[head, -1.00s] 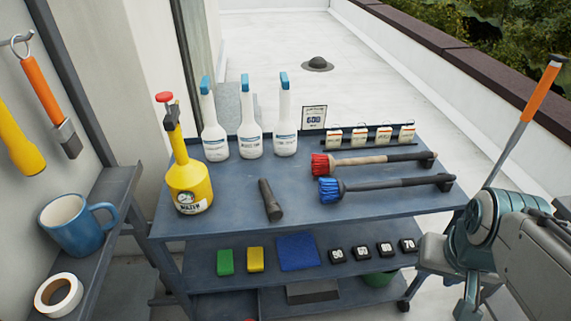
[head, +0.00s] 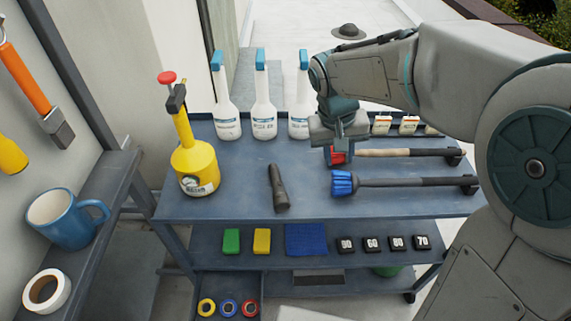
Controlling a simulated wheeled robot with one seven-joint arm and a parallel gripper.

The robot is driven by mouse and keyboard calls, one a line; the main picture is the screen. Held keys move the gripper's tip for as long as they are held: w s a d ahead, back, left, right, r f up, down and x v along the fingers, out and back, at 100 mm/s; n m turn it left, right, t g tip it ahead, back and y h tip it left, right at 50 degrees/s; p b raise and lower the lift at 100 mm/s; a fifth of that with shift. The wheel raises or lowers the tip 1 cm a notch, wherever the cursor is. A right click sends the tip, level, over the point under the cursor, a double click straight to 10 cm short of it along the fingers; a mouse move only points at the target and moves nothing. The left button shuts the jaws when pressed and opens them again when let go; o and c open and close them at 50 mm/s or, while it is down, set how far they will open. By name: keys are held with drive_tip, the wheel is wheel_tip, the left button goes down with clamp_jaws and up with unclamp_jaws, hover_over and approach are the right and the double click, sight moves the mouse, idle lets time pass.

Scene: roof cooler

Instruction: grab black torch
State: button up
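The black torch (head: 278,188) lies on the top shelf of the dark blue cart (head: 235,208), between the yellow pump sprayer and the blue brush. Nothing touches it. My gripper (head: 338,155) is above the back part of the shelf, to the right of the torch and apart from it. It is over the head of the red brush and hides part of it. Its fingers are small and partly hidden, so I cannot tell whether they are open or shut.
A yellow pump sprayer (head: 195,170) stands left of the torch. Several white spray bottles (head: 264,118) stand behind it. A red brush (head: 390,153) and a blue brush (head: 400,183) lie to the right. A side shelf at left holds a blue mug (head: 62,222) and tape (head: 45,291).

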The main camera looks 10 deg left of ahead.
drive_tip(key=w+a+f+n, duration=0.1)
drive_tip(key=w+a+f, duration=0.15)
drive_tip(key=a, duration=0.55)
drive_tip(key=n+h+p, duration=0.1)
drive_tip(key=p, duration=0.1)
approach(276, 184)
drive_tip(key=x, duration=0.3)
drive_tip(key=shift+f, duration=0.3)
drive_tip(key=shift+p+x, duration=0.95)
drive_tip(key=shift+x, duration=2)
drive_tip(key=shift+w, duration=0.1)
clamp_jaws()
